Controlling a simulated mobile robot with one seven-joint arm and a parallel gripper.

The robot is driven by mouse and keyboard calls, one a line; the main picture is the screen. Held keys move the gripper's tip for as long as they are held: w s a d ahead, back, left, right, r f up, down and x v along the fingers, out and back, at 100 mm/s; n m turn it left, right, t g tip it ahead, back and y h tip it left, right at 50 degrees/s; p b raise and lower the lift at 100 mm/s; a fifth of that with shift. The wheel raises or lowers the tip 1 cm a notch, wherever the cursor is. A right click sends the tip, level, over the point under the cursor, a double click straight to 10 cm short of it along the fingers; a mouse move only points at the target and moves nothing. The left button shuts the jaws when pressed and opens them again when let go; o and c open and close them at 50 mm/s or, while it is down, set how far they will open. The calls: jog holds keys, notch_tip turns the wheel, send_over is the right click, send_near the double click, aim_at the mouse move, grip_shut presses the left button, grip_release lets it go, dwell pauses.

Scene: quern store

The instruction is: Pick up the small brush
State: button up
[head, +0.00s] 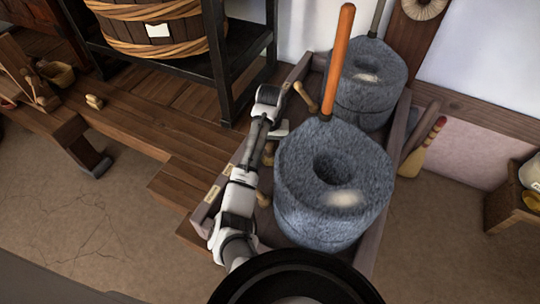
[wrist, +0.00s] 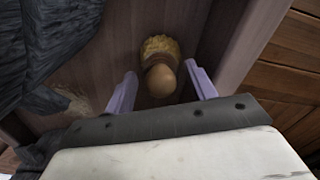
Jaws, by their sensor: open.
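The small brush (wrist: 161,76) shows in the wrist view as a round brown wooden knob with yellow bristles behind it. It sits on the brown floor of the wooden tray, between a grey quern stone (wrist: 40,45) and the tray's side wall (wrist: 240,45). My gripper (wrist: 162,90) is open, with one pale finger on each side of the brush; I see no finger touching it. In the head view, my gripper (head: 279,131) is at the tray's left side, beside the front quern (head: 335,225). There I cannot tell the brush clearly from other small wooden pieces.
A second quern (head: 365,100) stands behind, and an orange upright handle (head: 338,60) rises from the front one. A black rack (head: 228,70) with a barrel (head: 150,35) stands at the left. A red-handled brush (head: 421,148) leans outside the tray's right side.

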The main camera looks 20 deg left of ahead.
jog(key=shift+f, duration=0.75)
jog(key=shift+c, duration=0.5)
jog(key=c, duration=0.7)
jog(key=shift+r, duration=0.1)
notch_tip(320, 180, up, 20)
jog(key=p, duration=0.9)
